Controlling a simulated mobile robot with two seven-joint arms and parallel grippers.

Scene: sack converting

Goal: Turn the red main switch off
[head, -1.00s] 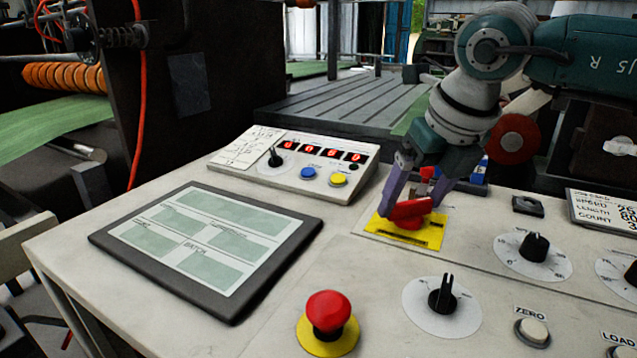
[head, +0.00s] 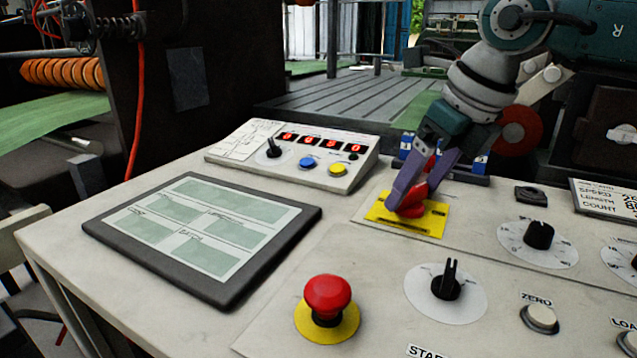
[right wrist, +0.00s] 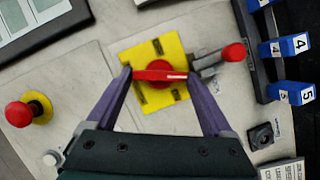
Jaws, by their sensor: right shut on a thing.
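The red main switch (head: 412,204) is a red rotary handle on a yellow plate (head: 432,222) towards the back of the console. My right gripper (head: 408,196) reaches down over it, its purple fingers shut on the handle. In the right wrist view the red handle (right wrist: 150,75) lies crosswise between the two fingertips of the gripper (right wrist: 160,77), over the yellow plate (right wrist: 150,48). In the head view the fingers partly hide the handle. My left gripper is not in view.
A red mushroom button (head: 327,296) and a black selector knob (head: 447,284) stand in front of the switch. A display box (head: 290,165) and a tablet-like panel (head: 205,235) are to the left. A red-tipped lever (right wrist: 233,52) sits close beside the yellow plate.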

